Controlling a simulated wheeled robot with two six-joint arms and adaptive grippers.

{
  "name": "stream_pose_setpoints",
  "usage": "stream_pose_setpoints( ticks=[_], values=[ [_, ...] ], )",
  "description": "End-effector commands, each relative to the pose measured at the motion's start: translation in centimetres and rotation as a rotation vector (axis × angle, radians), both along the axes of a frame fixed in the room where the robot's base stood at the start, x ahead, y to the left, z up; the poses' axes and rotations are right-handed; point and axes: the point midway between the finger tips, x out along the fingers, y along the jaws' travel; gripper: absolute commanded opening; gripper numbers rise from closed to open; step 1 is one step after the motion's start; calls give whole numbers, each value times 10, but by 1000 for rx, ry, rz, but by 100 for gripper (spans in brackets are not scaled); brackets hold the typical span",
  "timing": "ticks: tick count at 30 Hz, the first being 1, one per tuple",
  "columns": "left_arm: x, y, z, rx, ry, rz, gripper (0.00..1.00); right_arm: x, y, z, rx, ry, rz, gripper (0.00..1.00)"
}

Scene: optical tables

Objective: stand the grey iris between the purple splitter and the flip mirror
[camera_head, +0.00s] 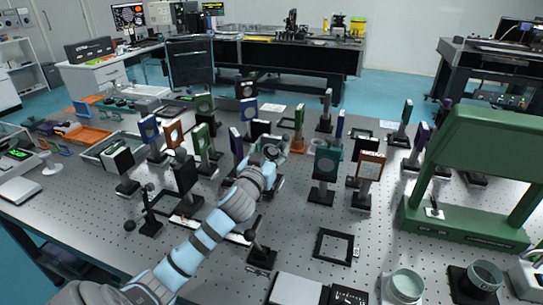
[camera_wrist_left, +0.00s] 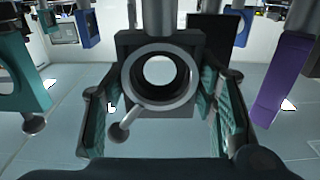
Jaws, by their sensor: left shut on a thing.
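The grey iris (camera_wrist_left: 158,80), a dark block with a pale ring and a small lever, sits between the teal-padded fingers of my left gripper (camera_wrist_left: 160,108), which is shut on it. In the head view my left gripper (camera_head: 270,153) is among the mounts at the table's middle. The purple splitter (camera_wrist_left: 285,82) stands at the right of the wrist view, apart from the fingers; it seems to be the purple-blue plate (camera_head: 237,144) left of the gripper in the head view. I cannot tell which mount is the flip mirror. Whether the iris base touches the table is hidden.
A teal mount (camera_head: 326,165) and a brown-framed mount (camera_head: 371,166) stand right of the gripper. A black mount (camera_head: 186,174) stands to its left. A green frame (camera_head: 490,150) is at the far right. Bare perforated tabletop (camera_head: 290,215) lies in front.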

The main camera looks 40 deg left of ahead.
Motion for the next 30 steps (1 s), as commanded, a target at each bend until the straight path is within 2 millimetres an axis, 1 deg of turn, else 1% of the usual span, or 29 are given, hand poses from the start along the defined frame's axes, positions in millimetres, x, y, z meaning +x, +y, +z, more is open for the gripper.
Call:
stream_pose_setpoints(
  ticks=[1, 9, 10, 13, 23, 26, 29, 30],
  values=[
    [0, -1, -4, 2, -3, -1, 0, 0, 0, -3, 0, 0, 0, 0],
    [0, -1, -4, 2, -3, -2, 0, 0, 0, -3, 0, 0, 0, 0],
    [0, 0, -5, 0, -1, -1, 57, 0, 0, -2, 0, 0, 0, 0],
    [0, 0, -4, 0, -1, -1, 72, 0, 0, -2, 0, 0, 0, 0],
    [0, 0, -2, 1, -1, -1, 72, 0, 0, 0, 0, 0, 0, 0],
    [-9, -3, -3, 2, 0, -2, 72, 0, 0, 0, 0, 0, 0, 0],
    [-28, -10, -3, 3, 1, -3, 72, 0, 0, 1, 0, -1, 0, 0],
    [-39, -14, -3, 5, 3, -3, 72, 0, 0, 2, 0, -1, 0, 0]
  ],
)
